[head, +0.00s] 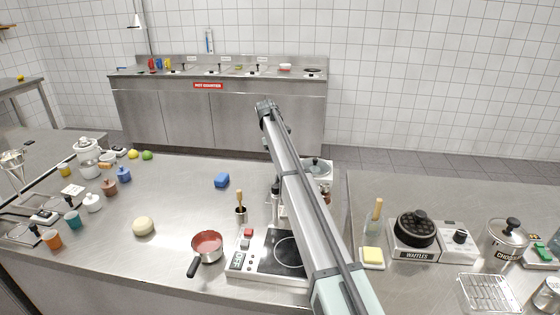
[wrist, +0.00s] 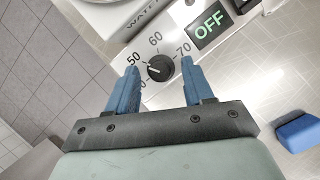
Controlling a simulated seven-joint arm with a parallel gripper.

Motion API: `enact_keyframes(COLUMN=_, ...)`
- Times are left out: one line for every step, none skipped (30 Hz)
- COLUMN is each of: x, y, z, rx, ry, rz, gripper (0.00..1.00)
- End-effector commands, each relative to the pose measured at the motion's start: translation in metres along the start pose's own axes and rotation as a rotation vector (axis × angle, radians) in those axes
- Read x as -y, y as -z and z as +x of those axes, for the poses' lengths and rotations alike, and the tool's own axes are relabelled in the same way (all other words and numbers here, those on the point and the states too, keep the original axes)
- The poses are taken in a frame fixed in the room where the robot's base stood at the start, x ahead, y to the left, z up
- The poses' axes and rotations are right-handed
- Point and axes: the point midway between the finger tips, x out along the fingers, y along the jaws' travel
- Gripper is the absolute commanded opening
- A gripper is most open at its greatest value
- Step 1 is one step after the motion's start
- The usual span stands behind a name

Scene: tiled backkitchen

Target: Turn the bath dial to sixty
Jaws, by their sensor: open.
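The bath dial (wrist: 160,68) is a black round knob on a white panel in the wrist view. Numbers 50, 60 and 70 are printed around it; a lower number is mostly hidden by a finger. Its pale pointer mark is on the left side, towards about 50. My gripper (wrist: 160,66) is open, with one blue finger on each side of the dial; I cannot tell whether either touches it. A dark display (wrist: 209,26) beside it reads OFF in green. In the head view the white bath (head: 322,168) is partly hidden behind my arm.
A blue block (head: 222,180) lies on the steel counter left of the bath; it also shows in the wrist view (wrist: 298,132). A hotplate (head: 255,263), a red pan (head: 207,246) and a waffle maker (head: 415,232) stand nearer.

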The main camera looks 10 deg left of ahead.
Motion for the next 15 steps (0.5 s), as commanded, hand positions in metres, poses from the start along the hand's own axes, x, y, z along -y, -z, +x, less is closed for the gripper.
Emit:
enact_keyframes(x=0.0002, y=-0.0001, z=-0.0001, rx=0.000, ry=-0.001, rz=-0.003, gripper=0.52)
enact_keyframes(x=0.0003, y=-0.0001, z=-0.0001, rx=0.000, ry=-0.003, rz=-0.006, gripper=0.52)
enact_keyframes(x=0.0005, y=-0.0001, z=-0.0001, rx=0.000, ry=-0.006, rz=-0.013, gripper=0.52)
enact_keyframes(x=0.0007, y=-0.0001, z=-0.0001, rx=0.000, ry=-0.009, rz=-0.022, gripper=0.52)
enact_keyframes(x=0.0009, y=-0.0002, z=-0.0001, rx=0.000, ry=-0.013, rz=-0.033, gripper=0.52)
enact_keyframes(x=0.0013, y=-0.0004, z=-0.0001, rx=0.001, ry=-0.021, rz=-0.050, gripper=0.52)
enact_keyframes(x=0.0015, y=-0.0005, z=-0.0001, rx=0.002, ry=-0.027, rz=-0.066, gripper=0.52)
enact_keyframes(x=0.0019, y=-0.0007, z=-0.0001, rx=0.003, ry=-0.034, rz=-0.084, gripper=0.52)
enact_keyframes(x=0.0025, y=-0.0009, z=-0.0001, rx=0.003, ry=-0.044, rz=-0.112, gripper=0.52)
enact_keyframes(x=0.0029, y=-0.0011, z=0.0000, rx=0.003, ry=-0.053, rz=-0.135, gripper=0.52)
enact_keyframes(x=0.0031, y=-0.0012, z=0.0000, rx=0.003, ry=-0.064, rz=-0.160, gripper=0.52)
enact_keyframes(x=0.0033, y=-0.0016, z=0.0001, rx=0.003, ry=-0.078, rz=-0.193, gripper=0.52)
enact_keyframes(x=0.0037, y=-0.0018, z=0.0002, rx=0.004, ry=-0.088, rz=-0.219, gripper=0.52)
enact_keyframes(x=0.0040, y=-0.0019, z=0.0003, rx=0.003, ry=-0.098, rz=-0.245, gripper=0.52)
enact_keyframes(x=0.0042, y=-0.0019, z=0.0003, rx=0.003, ry=-0.113, rz=-0.280, gripper=0.52)
